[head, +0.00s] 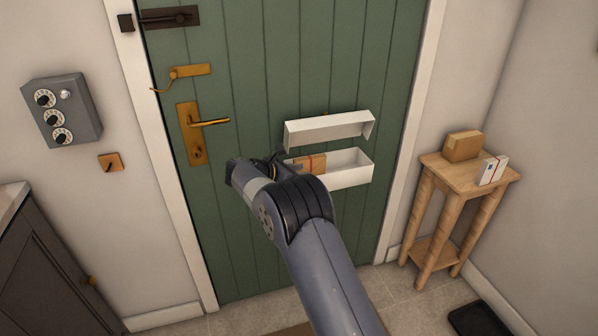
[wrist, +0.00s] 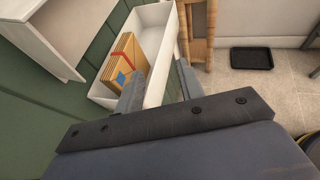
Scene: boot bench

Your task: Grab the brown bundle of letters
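The brown bundle of letters (head: 312,164) with a red band lies in the open white letter box (head: 351,177) on the green door. In the wrist view the bundle (wrist: 124,62) shows its red band and a blue patch, inside the box near its left end. My gripper (wrist: 160,82) is open and empty, its two fingers apart, just short of the bundle, with the box's white wall (wrist: 159,72) showing between them. In the head view my gripper (head: 279,160) is beside the box's left end, partly hidden by my arm.
The raised white lid (head: 328,130) hangs above the box. A brass door handle (head: 209,122) is to the left. A wooden stand (head: 463,178) on the right holds a cardboard box (head: 463,146) and a white bundle (head: 492,170). A black tray (head: 481,319) lies on the floor.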

